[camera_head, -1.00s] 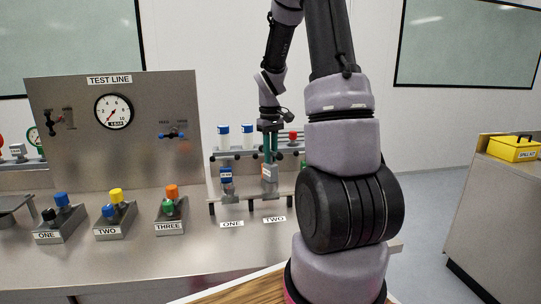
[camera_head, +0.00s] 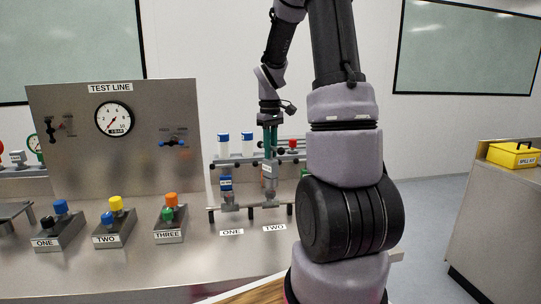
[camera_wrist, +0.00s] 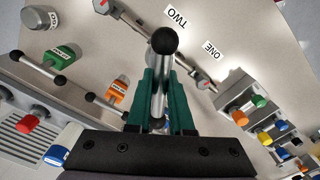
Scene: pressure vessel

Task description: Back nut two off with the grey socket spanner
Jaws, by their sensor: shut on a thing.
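My gripper (camera_head: 270,148) points down over the station labelled TWO in the head view. In the wrist view its green fingers (camera_wrist: 158,105) are shut on the grey socket spanner (camera_wrist: 157,95), whose black ball end (camera_wrist: 164,41) shows between them. In the head view the spanner (camera_head: 269,178) hangs upright below the fingers, above the low pipework (camera_head: 248,206). Nut two is hidden by the spanner and fingers, so I cannot tell whether the socket is seated on it. The TWO label (camera_head: 275,227) lies in front.
A rack (camera_head: 290,157) stands behind, with a blue-labelled thing (camera_head: 226,184) by station ONE. The switch box labelled THREE (camera_head: 170,236) is at left.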

